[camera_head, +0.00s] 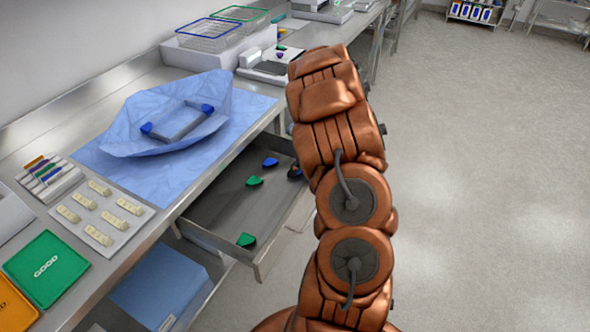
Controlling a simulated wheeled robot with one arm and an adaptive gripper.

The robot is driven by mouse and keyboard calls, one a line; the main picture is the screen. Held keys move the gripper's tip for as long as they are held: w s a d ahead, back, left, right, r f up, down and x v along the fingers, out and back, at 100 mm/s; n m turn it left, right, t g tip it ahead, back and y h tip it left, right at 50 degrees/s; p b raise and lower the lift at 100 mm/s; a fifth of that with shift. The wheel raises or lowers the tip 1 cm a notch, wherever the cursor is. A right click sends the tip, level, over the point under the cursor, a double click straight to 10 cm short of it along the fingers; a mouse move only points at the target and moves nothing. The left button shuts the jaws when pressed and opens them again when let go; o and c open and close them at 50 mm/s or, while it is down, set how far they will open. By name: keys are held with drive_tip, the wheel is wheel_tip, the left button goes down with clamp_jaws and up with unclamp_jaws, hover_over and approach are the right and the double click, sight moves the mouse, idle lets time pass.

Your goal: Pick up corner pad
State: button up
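Small corner pads lie in the open grey drawer (215,205): a blue pad (270,162) at the far end, a green pad (254,181) near it, and another green pad (246,240) near the front. A dark item with some blue (295,172) shows at the drawer's right, partly hidden by my arm; I cannot tell what it is. A grey rectangular frame (178,126) lies on blue wrap on the bench, with a blue corner pad (147,129) at its left and another (207,108) at its right. My copper arm rises over the drawer's right side; its gripper is not visible.
The steel bench (75,128) runs along the left wall. It holds a white tray of pale pieces (100,232), a pen rack (48,178), a green GOOD mat (46,268) and wire baskets (208,36). The floor (480,190) at right is clear.

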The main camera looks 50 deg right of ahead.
drive_tip(key=shift+p+x, duration=0.55)
drive_tip(key=shift+x, duration=1.25)
drive_tip(key=shift+w+a, duration=0.1)
drive_tip(key=shift+a, duration=0.05)
drive_tip(key=shift+r, duration=0.1)
drive_tip(key=c, duration=0.9)
